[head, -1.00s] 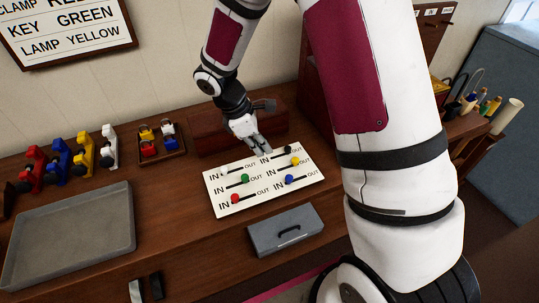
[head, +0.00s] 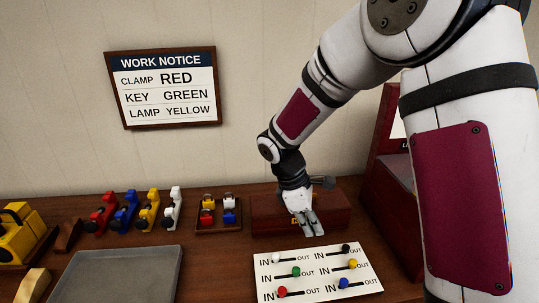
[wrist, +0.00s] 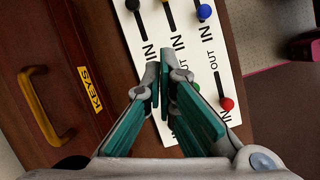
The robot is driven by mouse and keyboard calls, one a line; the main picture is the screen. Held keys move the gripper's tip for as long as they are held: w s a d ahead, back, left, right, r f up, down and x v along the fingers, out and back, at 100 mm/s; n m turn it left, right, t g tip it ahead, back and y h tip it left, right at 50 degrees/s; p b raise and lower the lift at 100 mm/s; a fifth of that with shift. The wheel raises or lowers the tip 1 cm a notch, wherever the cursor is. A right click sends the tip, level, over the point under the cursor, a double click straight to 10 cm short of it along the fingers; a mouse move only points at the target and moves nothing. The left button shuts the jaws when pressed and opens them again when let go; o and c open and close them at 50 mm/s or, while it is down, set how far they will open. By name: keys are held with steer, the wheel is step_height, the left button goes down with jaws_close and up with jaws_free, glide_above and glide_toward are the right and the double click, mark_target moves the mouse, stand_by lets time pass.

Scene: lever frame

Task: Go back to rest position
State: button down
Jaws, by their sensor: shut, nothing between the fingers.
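My gripper (head: 310,224) is shut and empty. In the head view it points down above the far edge of the white lever panel (head: 262,280), in front of a dark red wooden box (head: 265,212). In the wrist view its fingers (wrist: 168,85) meet over the panel, hiding part of it. The panel carries knobs on IN/OUT slots: white (head: 276,258), green (head: 296,272), red (head: 282,292), black (head: 346,249), yellow (head: 352,264) and blue (head: 343,283). The wrist view shows the red knob (wrist: 227,103) and blue knob (wrist: 205,11) clear of my fingers.
A work notice (head: 165,88) hangs on the wall. Red, blue, yellow and white clamps (head: 150,211) stand left of a small tray of padlocks (head: 218,228). A grey tray (head: 75,290) lies at the front left. A drawer labelled KEYS (wrist: 90,88) has a yellow handle (wrist: 42,105).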

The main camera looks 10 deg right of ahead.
steer(key=s+d+r+m+t+y, duration=0.2)
steer(key=s+r+m+t+y, duration=0.2)
steer(key=s+r+m, duration=1)
steer(key=s+r+t, duration=0.2)
steer(key=s+r, duration=0.3)
steer(key=s, duration=0.3)
steer(key=shift+r, duration=0.25)
